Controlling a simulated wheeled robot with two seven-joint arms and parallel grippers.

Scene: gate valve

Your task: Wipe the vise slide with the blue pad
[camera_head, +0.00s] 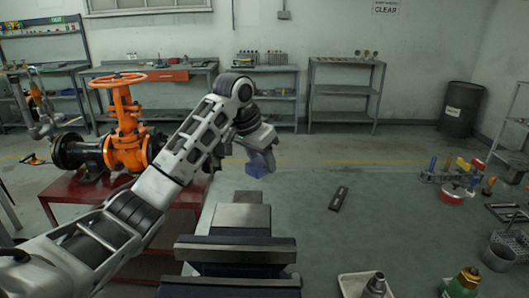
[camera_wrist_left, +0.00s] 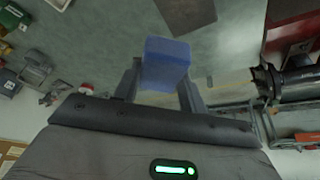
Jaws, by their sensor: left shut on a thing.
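The blue pad (camera_head: 261,163) is a small translucent blue block held over the far end of the vise. My left gripper (camera_head: 258,147) is shut on it. In the left wrist view the blue pad (camera_wrist_left: 166,62) sits between the two fingers of my left gripper (camera_wrist_left: 161,86). The vise (camera_head: 235,249) stands at the lower middle of the head view, with dark jaws and a bare grey metal slide (camera_head: 240,216) running away from me. The pad appears beyond the slide and apart from it; the exact height gap cannot be told. My right gripper is not in view.
An orange gate valve (camera_head: 127,140) with a handwheel stands on a red table (camera_head: 70,193) at left, close to my left arm. A white tray (camera_head: 350,286) with a metal part is at the lower right. A dark flat piece (camera_head: 339,198) lies right of the vise.

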